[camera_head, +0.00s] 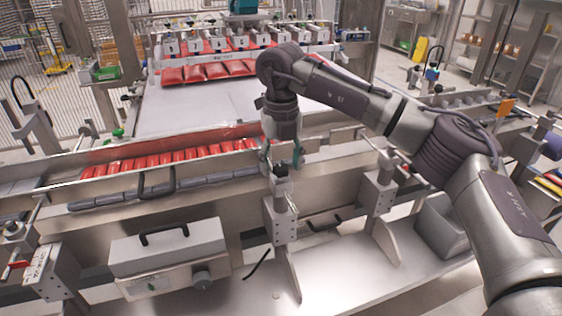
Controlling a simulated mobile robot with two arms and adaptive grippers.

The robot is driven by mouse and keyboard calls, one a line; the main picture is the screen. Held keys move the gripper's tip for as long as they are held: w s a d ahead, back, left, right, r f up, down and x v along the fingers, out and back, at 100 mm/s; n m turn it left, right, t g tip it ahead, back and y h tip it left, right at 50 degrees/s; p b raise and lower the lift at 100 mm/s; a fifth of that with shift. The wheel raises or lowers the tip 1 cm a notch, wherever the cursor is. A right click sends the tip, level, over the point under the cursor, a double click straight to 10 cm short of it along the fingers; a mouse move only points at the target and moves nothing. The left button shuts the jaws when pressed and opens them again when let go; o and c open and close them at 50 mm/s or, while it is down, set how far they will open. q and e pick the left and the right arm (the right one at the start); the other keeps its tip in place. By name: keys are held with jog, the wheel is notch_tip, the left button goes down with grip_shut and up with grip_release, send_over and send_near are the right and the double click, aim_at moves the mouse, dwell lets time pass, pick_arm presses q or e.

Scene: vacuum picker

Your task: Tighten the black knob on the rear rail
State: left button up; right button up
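My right arm reaches in from the right, and its gripper (281,162) points down at the middle of the near conveyor rail. Its two teal-tipped fingers stand apart with a gap between them. A small black knob (281,170) shows just below and between the fingertips, on top of a metal clamp post (281,215). I cannot tell whether the fingers touch it. Other black knobs or handles show along the rails, and I cannot tell which one is the rear-rail knob. My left gripper is not in view.
Red packs (170,158) lie in a row along the near conveyor. More red packs (205,68) sit under the picker head at the back. A grey box with a black handle (168,246) is at the front left. The white belt (200,115) is clear.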

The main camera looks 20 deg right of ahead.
aim_at(281, 167)
notch_tip(281, 167, up, 12)
dwell(0.6)
jog(key=shift+f, duration=0.1)
